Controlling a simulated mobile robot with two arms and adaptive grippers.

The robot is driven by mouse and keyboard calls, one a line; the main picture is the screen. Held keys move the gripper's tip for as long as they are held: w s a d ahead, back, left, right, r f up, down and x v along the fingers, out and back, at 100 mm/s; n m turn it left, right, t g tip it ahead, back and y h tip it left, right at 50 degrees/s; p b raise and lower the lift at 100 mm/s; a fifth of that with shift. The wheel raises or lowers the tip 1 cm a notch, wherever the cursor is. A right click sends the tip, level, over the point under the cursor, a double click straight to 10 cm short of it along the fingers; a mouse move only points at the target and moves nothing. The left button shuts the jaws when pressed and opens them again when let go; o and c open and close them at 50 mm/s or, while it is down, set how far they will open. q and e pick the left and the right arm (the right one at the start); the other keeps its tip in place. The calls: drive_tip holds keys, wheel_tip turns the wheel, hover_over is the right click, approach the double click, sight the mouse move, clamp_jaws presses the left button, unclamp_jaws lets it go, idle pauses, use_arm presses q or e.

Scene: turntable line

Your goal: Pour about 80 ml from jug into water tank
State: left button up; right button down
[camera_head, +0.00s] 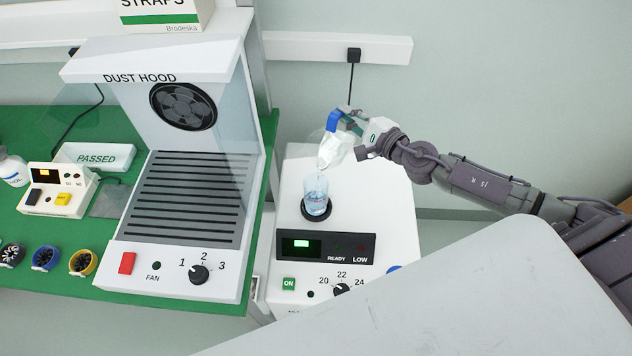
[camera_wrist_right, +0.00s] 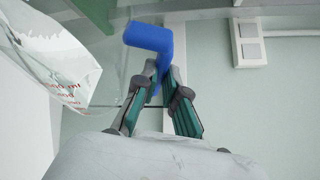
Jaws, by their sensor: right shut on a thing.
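A clear jug (camera_head: 330,150) with a blue handle (camera_head: 333,120) is tilted above the water tank (camera_head: 316,193). My right gripper (camera_head: 350,122) is shut on the blue handle. In the right wrist view the handle (camera_wrist_right: 150,38) sits between the fingertips of the gripper (camera_wrist_right: 158,85), and the jug's clear body (camera_wrist_right: 45,55) with red print is at the left. The tank is a small clear cylinder with bluish water in it, standing in a dark ring on a white machine. The jug's lower end is just above the tank's opening. My left gripper is out of view.
The white machine (camera_head: 395,225) has a lit green display (camera_head: 301,245), an ON button and a dial. The dust hood (camera_head: 125,247) stands to its left on the green bench. A grey-white surface (camera_head: 455,300) fills the lower right. A wall strip (camera_head: 300,48) runs behind.

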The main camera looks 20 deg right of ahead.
drive_tip(key=shift+s+a+r+n, duration=0.3)
drive_tip(key=shift+a+r, duration=0.05)
drive_tip(key=shift+a, duration=0.05)
idle(0.8)
drive_tip(key=w+d+f+m, duration=0.1)
drive_tip(key=w+d+f+m+g, duration=0.1)
drive_tip(key=f, duration=0.1)
drive_tip(key=w+d+f+m+b, duration=0.1)
drive_tip(key=shift+d+f+g, duration=0.15)
drive_tip(key=shift+g, duration=0.15)
drive_tip(key=shift+d+f+m, duration=0.1)
drive_tip(key=shift+f+m, duration=0.05)
drive_tip(key=shift+m, duration=0.15)
drive_tip(key=shift+w+d+f+m+g+y+b, duration=0.15)
drive_tip(key=shift+d+f+m+b, duration=0.1)
drive_tip(key=shift+f, duration=0.1)
drive_tip(key=shift+w+d+f+m+g+y+b, duration=0.1)
drive_tip(key=shift+w+f+m+g+y+b, duration=0.05)
drive_tip(key=shift+f+b, duration=0.15)
drive_tip(key=shift+f, duration=0.15)
drive_tip(key=shift+w+d, duration=0.1)
idle(0.6)
